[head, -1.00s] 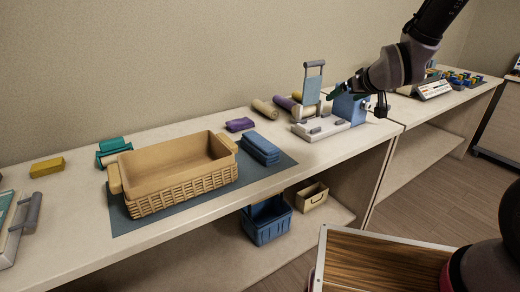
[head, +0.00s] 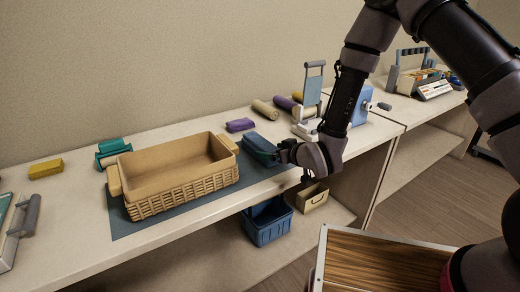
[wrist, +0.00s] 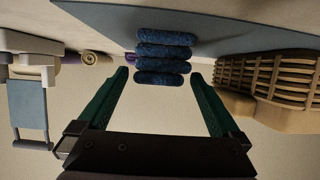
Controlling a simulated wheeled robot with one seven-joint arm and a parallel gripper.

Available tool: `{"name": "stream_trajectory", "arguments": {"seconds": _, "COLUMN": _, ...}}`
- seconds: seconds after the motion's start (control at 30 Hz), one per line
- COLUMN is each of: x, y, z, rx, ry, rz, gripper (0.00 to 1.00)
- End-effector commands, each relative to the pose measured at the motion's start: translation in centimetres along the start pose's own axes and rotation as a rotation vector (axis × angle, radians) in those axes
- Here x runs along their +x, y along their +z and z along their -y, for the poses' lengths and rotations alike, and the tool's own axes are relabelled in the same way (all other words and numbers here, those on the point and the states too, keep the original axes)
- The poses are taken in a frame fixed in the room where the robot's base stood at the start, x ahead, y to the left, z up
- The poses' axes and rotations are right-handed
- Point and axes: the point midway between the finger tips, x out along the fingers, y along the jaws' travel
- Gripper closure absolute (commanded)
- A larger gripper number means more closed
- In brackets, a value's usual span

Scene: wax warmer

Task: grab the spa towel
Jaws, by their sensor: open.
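A blue folded towel (head: 256,141) lies on the dark mat, just right of the wicker basket. In the wrist view the towel (wrist: 165,57) shows as a stack of several blue layers, ahead of and between the green fingers. My gripper (head: 274,152) is at the towel's right end in the head view and hides part of it. In the wrist view my gripper (wrist: 159,74) is open, with a finger on each side of the stack's near end. I cannot tell whether the fingers touch it.
The wicker basket (head: 180,185) stands close to the left on the dark mat (head: 123,222). A purple folded towel (head: 240,125) lies behind. Rolled towels (head: 265,109) and a white stand (head: 310,128) are at the back right. A blue bin (head: 267,222) is on the lower shelf.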

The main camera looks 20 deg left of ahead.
Motion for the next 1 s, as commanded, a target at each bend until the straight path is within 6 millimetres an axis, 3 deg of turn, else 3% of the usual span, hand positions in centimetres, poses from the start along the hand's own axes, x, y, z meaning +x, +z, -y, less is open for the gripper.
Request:
{"name": "stream_trajectory", "arguments": {"seconds": 0.43, "x": 5.1, "y": -0.7, "z": 0.1, "rx": 0.0, "ry": 0.001, "rz": 0.0, "gripper": 0.0}}
{"name": "stream_trajectory", "arguments": {"seconds": 0.73, "x": 5.7, "y": -0.8, "z": 0.1, "rx": 0.0, "ry": 0.001, "rz": 0.001, "gripper": 0.0}}
{"name": "stream_trajectory", "arguments": {"seconds": 0.77, "x": 5.7, "y": -0.8, "z": 0.1, "rx": 0.0, "ry": 0.002, "rz": 0.001, "gripper": 0.08}}
{"name": "stream_trajectory", "arguments": {"seconds": 0.97, "x": 5.7, "y": -0.8, "z": 0.1, "rx": 0.0, "ry": 0.002, "rz": 0.001, "gripper": 0.84}}
{"name": "stream_trajectory", "arguments": {"seconds": 1.0, "x": 5.7, "y": -0.8, "z": 0.1, "rx": 0.0, "ry": 0.001, "rz": 0.0, "gripper": 0.86}}
